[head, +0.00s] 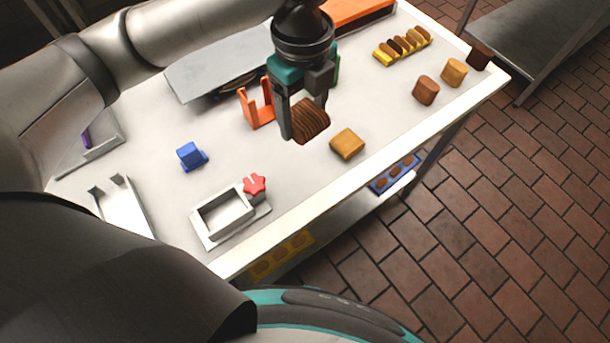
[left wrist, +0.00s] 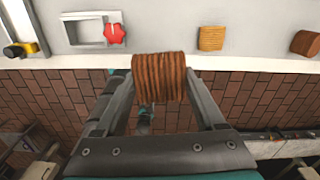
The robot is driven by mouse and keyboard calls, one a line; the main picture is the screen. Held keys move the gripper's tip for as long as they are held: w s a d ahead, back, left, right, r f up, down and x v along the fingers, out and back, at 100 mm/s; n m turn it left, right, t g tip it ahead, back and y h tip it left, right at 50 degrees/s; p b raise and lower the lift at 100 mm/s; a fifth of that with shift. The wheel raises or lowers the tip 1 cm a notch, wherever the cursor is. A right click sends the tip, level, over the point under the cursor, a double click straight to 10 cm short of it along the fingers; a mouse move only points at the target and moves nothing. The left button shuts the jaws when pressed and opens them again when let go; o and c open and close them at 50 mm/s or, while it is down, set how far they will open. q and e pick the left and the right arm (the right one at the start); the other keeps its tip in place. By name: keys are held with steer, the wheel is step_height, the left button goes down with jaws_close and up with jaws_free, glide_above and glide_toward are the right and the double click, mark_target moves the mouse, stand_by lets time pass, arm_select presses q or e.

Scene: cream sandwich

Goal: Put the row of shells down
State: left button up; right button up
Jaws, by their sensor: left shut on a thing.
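The row of shells (head: 311,121) is a dark brown, ridged bundle of thin discs. My left gripper (head: 305,115) is shut on it, with one finger on each side, and holds it over the white table (head: 385,110). In the left wrist view the row (left wrist: 160,76) lies crosswise between the fingers, its ridges facing the camera. The height of the row above the table is hard to tell. My right gripper is not in view.
An orange rack (head: 257,106) stands just left of the row, a tan block (head: 347,144) just right. A white frame (head: 226,216) with a red knob (head: 254,185) and a blue block (head: 190,155) lie left.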

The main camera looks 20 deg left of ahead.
mark_target(305, 182)
arm_select(q)
steer(key=shift+r+m, duration=0.1)
steer(key=shift+m, duration=0.3)
steer(key=shift+d+f, duration=0.1)
steer(key=shift+f, duration=0.1)
step_height(305, 182, down, 20)
steer(key=b, duration=0.4)
steer(key=shift+r, duration=0.2)
steer(key=shift+f, duration=0.15)
steer(key=o, duration=1.3)
steer(key=shift+o, duration=0.2)
step_height(305, 182, up, 12)
steer(key=p, duration=0.2)
steer(key=shift+p, duration=0.3)
